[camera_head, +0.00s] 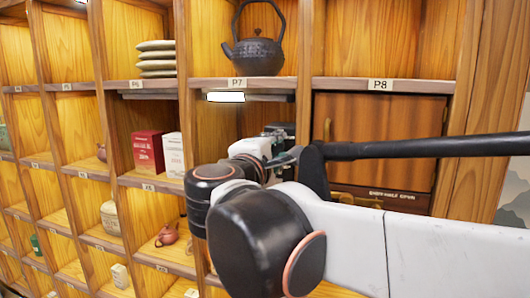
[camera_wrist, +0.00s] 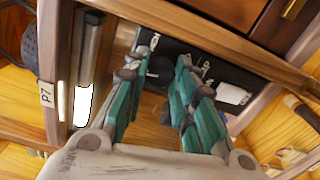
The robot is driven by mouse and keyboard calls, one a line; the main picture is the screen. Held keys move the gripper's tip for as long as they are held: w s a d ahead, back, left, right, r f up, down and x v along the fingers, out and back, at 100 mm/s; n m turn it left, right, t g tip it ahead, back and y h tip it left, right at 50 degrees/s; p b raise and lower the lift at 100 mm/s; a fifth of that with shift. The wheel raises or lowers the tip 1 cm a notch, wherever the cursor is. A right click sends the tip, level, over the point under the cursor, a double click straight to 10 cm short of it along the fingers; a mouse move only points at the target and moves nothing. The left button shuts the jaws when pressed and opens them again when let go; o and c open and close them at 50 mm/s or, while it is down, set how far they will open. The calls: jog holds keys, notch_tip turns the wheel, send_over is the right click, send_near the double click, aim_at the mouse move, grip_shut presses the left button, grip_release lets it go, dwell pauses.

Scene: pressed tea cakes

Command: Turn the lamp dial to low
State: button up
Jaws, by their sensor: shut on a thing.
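The lamp dial (camera_wrist: 160,72) is a dark round knob on a black panel (camera_wrist: 203,66) with pale lettering, seen in the wrist view. My gripper (camera_wrist: 164,60) has its teal fingers on either side of the knob and is shut on it. Which mark the dial points to cannot be read. A lit lamp strip (camera_head: 226,97) glows under the P7 shelf, and it also shows in the wrist view (camera_wrist: 82,104). In the head view my arm hides the dial and most of my gripper.
A dark iron teapot (camera_head: 254,52) stands above the P7 label. Closed wooden door P8 (camera_head: 385,135) is to the right. Red and white boxes (camera_head: 148,152) stand in the compartment to the left. Shelf dividers closely frame the compartment holding the panel.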

jog(key=shift+m, duration=1)
jog(key=o, duration=1.1)
jog(key=v, duration=1.2)
